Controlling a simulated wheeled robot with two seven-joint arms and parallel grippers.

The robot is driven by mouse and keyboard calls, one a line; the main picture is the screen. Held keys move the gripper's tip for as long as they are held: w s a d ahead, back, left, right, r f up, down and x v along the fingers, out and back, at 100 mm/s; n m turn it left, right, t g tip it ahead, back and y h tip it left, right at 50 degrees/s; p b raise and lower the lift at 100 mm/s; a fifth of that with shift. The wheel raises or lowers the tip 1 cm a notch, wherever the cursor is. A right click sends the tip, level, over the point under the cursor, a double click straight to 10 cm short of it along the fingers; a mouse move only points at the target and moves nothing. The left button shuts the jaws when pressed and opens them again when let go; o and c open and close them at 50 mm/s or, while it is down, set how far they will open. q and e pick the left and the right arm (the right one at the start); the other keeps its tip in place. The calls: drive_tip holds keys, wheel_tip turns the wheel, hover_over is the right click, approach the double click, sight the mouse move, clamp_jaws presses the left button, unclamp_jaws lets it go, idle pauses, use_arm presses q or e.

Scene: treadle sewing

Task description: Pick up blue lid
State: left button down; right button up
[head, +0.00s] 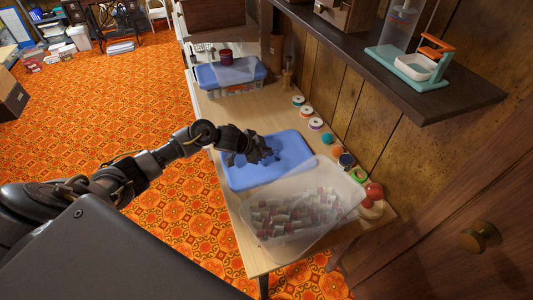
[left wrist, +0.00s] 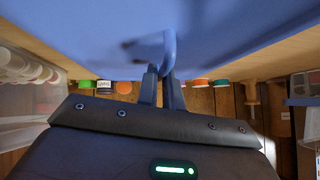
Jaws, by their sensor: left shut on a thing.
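The blue lid (head: 262,172) is in the middle of the head view, over the table beside the open clear bin. My left gripper (head: 262,154) reaches it from the left. In the left wrist view the lid (left wrist: 100,30) fills the top, and my left gripper (left wrist: 168,75) is shut on a raised blue part of it. The clear bin (head: 318,228) holds many small spools and overlaps the lid's near right corner in the head view. I cannot tell whether the lid touches the table. My right gripper is not in view.
A second bin with a blue lid (head: 230,72) stands farther back on the wooden table (head: 225,112). Several thread spools (head: 315,124) line the wall side. A dark shelf (head: 400,75) overhangs at right. Open orange floor (head: 110,110) lies left of the table.

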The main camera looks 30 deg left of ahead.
use_arm(q)
wheel_tip(320, 180, up, 18)
drive_tip(key=p, duration=0.1)
idle(0.5)
